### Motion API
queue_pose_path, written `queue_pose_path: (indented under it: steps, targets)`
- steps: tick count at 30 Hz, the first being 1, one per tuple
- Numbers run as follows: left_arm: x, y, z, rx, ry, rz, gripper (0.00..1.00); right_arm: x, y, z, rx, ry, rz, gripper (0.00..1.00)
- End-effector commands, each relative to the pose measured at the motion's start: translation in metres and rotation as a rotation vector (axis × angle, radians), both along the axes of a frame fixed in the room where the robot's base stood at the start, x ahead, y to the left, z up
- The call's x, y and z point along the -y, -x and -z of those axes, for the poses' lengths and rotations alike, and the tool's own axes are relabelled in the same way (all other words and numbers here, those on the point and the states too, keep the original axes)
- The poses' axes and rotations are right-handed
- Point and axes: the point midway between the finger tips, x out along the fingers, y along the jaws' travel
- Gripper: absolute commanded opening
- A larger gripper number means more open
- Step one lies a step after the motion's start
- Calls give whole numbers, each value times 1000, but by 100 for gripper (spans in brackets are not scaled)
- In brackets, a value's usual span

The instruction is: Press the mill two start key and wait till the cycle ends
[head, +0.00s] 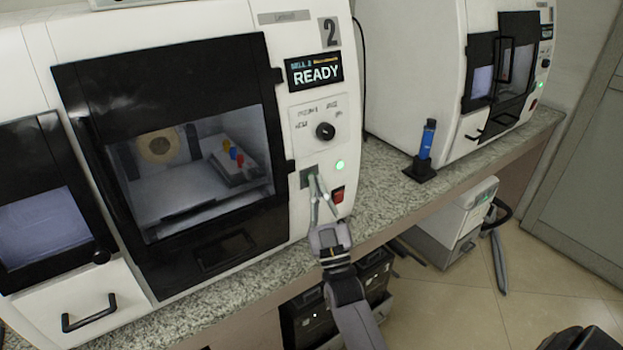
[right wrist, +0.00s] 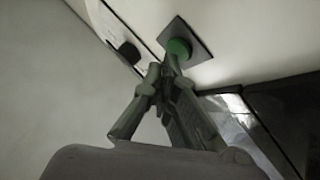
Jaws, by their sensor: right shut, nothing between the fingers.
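Mill two (head: 218,15) is a white machine with a black-framed window door, which looks closed. Its display (head: 314,70) reads READY and a small green lamp (head: 340,165) glows on the panel. The start key (right wrist: 180,48) is a round green button on a square grey plate in the right wrist view. My right gripper (head: 314,179) is shut and empty, with its fingertips at the key plate. In the right wrist view the tips (right wrist: 170,68) are right at the button's lower edge; I cannot tell whether they touch it. My left gripper is not in view.
A dark knob (head: 325,131) sits above the key and a red switch (head: 338,196) beside it. A blue tool (head: 427,139) stands in a black holder (head: 420,171) on the speckled counter (head: 385,190). Another white mill (head: 410,60) stands at the right.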

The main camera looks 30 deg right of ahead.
Motion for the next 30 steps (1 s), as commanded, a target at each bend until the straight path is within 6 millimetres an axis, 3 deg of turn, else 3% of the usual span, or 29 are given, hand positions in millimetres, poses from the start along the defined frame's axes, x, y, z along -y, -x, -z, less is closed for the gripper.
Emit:
queue_pose_path:
  steps: [30]
  targets:
    - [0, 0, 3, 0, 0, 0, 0, -1, -7, 0, 0, 0, 0, 0]
